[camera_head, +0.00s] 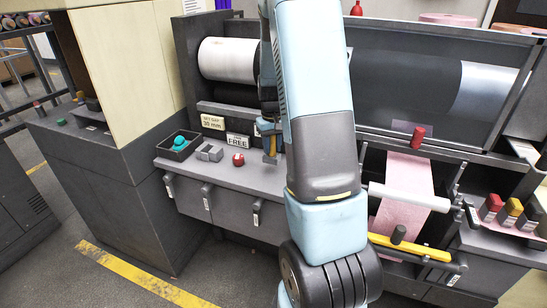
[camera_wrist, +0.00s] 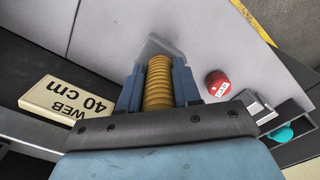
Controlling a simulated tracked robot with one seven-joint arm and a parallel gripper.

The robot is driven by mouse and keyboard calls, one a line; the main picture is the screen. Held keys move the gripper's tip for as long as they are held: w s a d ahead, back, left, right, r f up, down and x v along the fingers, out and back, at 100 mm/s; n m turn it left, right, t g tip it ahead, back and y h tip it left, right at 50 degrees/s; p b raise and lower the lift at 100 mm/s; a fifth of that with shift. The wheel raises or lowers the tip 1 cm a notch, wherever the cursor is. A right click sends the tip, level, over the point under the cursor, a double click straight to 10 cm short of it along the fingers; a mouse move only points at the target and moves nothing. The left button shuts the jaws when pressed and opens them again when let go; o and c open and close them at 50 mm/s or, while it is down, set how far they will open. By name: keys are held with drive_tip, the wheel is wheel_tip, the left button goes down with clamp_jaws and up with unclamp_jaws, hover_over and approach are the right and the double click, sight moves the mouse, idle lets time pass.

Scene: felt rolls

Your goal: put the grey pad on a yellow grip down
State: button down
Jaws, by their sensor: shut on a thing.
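The yellow ribbed grip (camera_wrist: 158,84) is between the two blue fingers of my gripper (camera_wrist: 158,90) in the wrist view, and the gripper is shut on it. The grey pad (camera_wrist: 160,46) shows past the fingertips at the grip's far end, over the light grey ledge. I cannot tell whether the pad touches the ledge. In the head view my gripper (camera_head: 269,133) is low over the grey ledge (camera_head: 222,175), right of the red knob (camera_head: 238,159).
On the ledge left of my gripper are the red knob, small grey blocks (camera_head: 209,153) and a black tray (camera_head: 168,153) with a teal thing in it. A sign reading WEB 40 cm (camera_wrist: 68,98) is close by in the wrist view. A large roller (camera_head: 228,60) is behind.

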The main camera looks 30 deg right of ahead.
sight(272, 156)
wheel_tip(272, 156, down, 5)
drive_tip(key=shift+r, duration=0.2)
drive_tip(key=c, duration=0.8)
unclamp_jaws()
drive_tip(key=r, duration=1.3)
drive_tip(key=shift+s+r, duration=0.2)
drive_tip(key=shift+r, duration=0.15)
drive_tip(key=s+a+r+t, duration=0.3)
drive_tip(key=s+a+r, duration=0.7)
drive_tip(key=a+r, duration=0.15)
drive_tip(key=shift+s+a+r+n+t, duration=0.35)
drive_tip(key=shift+s+a+r, duration=0.65)
drive_tip(key=shift+s, duration=1.55)
drive_tip(key=shift+s+a+r+n+t, duration=0.1)
drive_tip(key=shift+s+a+r+t, duration=0.5)
drive_tip(key=shift+s+a, duration=1.3)
drive_tip(key=shift+s+a+r+n+t, duration=0.35)
drive_tip(key=shift+s+r, duration=0.55)
drive_tip(key=shift+s, duration=2.3)
drive_tip(key=shift+a, duration=0.1)
